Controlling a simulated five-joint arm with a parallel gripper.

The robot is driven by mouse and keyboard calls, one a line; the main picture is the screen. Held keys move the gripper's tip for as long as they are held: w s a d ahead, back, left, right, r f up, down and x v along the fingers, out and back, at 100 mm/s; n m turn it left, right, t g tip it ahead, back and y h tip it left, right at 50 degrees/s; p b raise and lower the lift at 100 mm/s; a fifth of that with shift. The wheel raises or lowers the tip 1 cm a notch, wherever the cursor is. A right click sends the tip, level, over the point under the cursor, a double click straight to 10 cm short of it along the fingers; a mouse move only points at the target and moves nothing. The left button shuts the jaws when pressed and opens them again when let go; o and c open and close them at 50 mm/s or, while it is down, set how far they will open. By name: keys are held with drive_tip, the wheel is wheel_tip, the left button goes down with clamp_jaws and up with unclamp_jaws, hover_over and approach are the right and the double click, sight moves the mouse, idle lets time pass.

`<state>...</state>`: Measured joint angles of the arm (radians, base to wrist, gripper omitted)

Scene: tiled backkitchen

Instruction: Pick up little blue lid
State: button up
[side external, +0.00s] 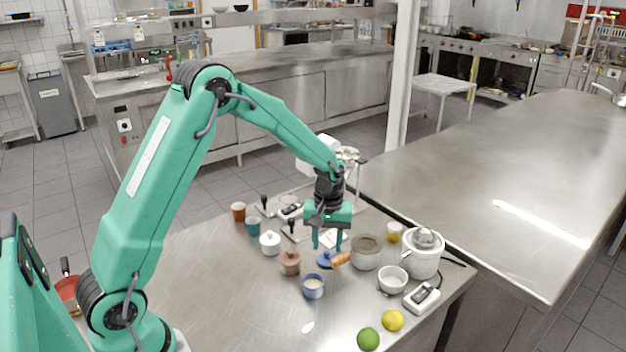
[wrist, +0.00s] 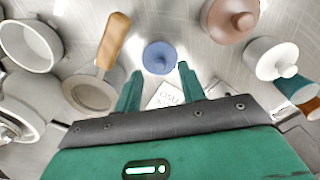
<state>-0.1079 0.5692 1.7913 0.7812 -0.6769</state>
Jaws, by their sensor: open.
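The little blue lid (wrist: 160,57) is a round disc with a knob at its middle. It lies on the steel table just beyond my fingertips in the wrist view. The lid lies roughly in line with the gap between the fingers. A small blue pot (side external: 313,287) without a lid stands in front of the blue lid.
A pan's wooden handle (wrist: 114,40) lies close left of the lid in the wrist view. A brown lidded pot (side external: 290,263) and a white lidded pot (side external: 270,243) stand nearby. A white bowl (side external: 393,279), juicer (side external: 423,255), lime (side external: 368,339) and lemon (side external: 392,320) are to the right.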

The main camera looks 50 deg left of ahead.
sight(327, 257)
drive_tip(key=shift+f, duration=1.25)
clamp_jaws()
